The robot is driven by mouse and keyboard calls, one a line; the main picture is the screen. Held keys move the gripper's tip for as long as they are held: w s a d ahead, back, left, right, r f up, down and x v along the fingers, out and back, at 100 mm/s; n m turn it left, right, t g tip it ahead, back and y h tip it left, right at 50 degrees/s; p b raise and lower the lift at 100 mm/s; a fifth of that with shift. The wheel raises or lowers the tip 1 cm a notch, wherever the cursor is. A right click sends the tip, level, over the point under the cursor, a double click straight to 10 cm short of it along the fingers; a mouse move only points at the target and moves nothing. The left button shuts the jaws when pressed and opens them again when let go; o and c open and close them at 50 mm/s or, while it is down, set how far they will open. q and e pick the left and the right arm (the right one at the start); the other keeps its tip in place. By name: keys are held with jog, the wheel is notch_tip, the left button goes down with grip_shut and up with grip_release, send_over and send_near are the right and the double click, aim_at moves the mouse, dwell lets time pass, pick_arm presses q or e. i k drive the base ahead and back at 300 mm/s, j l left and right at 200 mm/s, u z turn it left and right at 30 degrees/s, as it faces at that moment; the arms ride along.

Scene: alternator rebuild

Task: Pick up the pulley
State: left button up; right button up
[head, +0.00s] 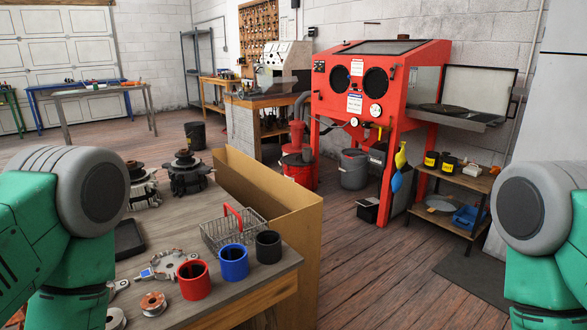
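I cannot tell for sure which part is the pulley. A small copper-coloured round part with a hole (153,303) lies near the front edge of the workbench (262,276). A pale round part (116,319) beside it is partly hidden by my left arm. A silver flat housing part (176,262) lies behind them. Two dark alternator-like assemblies (186,175) (141,186) stand farther back, each topped by a small dark round piece. My green arms show at both sides, but neither gripper is in view.
Red (194,280), blue (233,263) and black (268,247) cups stand at the bench's right side. A wire basket with a red handle (233,228) is behind them. A red blasting cabinet (376,85) stands beyond open floor.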

aim_at(153, 305)
jog(key=u, duration=1.25)
